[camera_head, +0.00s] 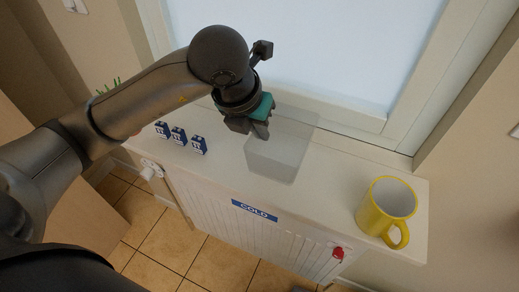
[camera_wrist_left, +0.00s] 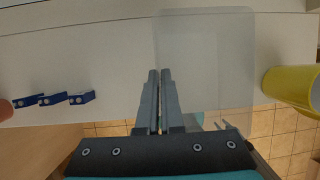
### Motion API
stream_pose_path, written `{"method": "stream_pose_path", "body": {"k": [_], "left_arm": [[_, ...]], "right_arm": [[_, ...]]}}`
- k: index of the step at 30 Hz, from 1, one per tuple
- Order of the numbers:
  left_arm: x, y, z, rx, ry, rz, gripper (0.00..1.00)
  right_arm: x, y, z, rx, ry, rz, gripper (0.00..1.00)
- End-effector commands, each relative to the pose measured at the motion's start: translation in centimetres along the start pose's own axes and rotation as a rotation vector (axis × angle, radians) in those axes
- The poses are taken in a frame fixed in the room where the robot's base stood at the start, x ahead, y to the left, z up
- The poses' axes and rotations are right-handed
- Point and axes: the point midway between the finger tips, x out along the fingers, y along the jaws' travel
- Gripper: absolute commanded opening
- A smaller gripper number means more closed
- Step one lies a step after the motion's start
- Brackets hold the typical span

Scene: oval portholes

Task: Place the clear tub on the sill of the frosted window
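The clear tub (camera_head: 283,150) is a see-through box over the white sill (camera_head: 335,185) below the frosted window (camera_head: 330,45). It also shows in the left wrist view (camera_wrist_left: 210,60), to the right of the fingers. My left gripper (camera_head: 258,128) is at the tub's left side, pointing down. In the left wrist view its fingers (camera_wrist_left: 160,75) are almost together, with the tub's near-left wall running between them. I cannot tell whether the tub's bottom touches the sill. My right gripper is in neither view.
Several small blue blocks (camera_head: 178,136) stand in a row on the sill to the left. A yellow mug (camera_head: 385,212) stands at the right end. The sill's front carries a blue COLD label (camera_head: 254,210) and a red knob (camera_head: 338,253). The sill between tub and mug is clear.

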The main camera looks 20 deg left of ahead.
Motion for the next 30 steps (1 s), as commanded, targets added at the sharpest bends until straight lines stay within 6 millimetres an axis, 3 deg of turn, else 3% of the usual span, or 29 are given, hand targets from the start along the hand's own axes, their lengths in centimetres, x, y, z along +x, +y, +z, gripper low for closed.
{"method": "stream_pose_path", "body": {"k": [13, 26, 30], "left_arm": [[4.9, 0.4, -2.0, -0.001, 0.002, 0.001, 0.00], [5.6, 0.5, -2.3, 0.000, -0.001, 0.000, 0.00], [5.5, 0.5, -2.2, 0.000, 0.000, 0.000, 0.17]], "right_arm": [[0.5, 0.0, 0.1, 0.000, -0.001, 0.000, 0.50], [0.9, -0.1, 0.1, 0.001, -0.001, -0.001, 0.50], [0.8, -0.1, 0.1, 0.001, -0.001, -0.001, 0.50]]}}
